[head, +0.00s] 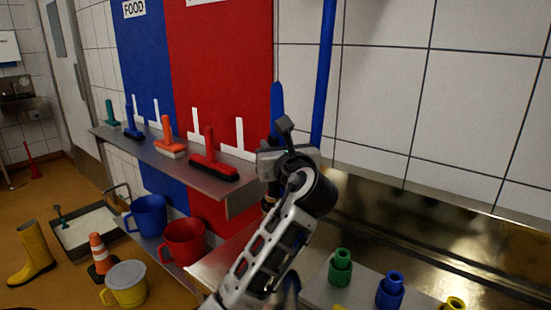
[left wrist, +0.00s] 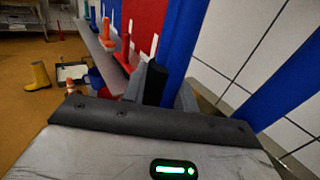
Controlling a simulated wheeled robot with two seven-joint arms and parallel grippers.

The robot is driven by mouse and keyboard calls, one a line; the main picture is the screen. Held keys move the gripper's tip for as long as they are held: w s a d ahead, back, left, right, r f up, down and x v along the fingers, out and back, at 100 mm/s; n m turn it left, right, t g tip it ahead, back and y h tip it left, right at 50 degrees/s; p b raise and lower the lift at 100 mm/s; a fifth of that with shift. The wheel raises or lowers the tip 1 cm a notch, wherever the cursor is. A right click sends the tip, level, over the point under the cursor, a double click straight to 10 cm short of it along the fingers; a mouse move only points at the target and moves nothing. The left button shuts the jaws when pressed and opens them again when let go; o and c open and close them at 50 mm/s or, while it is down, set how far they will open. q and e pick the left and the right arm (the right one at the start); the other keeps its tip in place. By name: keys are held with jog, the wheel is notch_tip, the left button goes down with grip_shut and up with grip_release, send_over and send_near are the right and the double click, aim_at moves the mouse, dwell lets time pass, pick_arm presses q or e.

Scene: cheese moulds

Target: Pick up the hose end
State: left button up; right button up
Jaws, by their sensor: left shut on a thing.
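The blue hose (head: 325,70) hangs down in front of the white tiles and passes behind my left wrist. A shorter blue length, the hose end (head: 277,105), stands upright at my left gripper (head: 283,148). My left gripper is shut on it, and the gripper and wrist hide part of it. In the left wrist view, the black part of the hose end (left wrist: 154,83) sits between the two grey fingers. A wide blue hose length also runs up the right side there (left wrist: 285,85). My right gripper is not in view.
A steel shelf (head: 230,196) with several brushes is close left of my gripper. Blue (head: 150,217) and red (head: 184,242) jugs stand below it. Green (head: 340,268) and blue (head: 389,291) fittings stand at front right. The steel surface behind them (head: 450,255) is clear.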

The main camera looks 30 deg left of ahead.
pick_arm(q)
jog(key=s+d+r+p, duration=0.1)
jog(key=s+d+r, duration=0.7)
jog(key=s+r, duration=0.3)
jog(key=shift+d, duration=0.3)
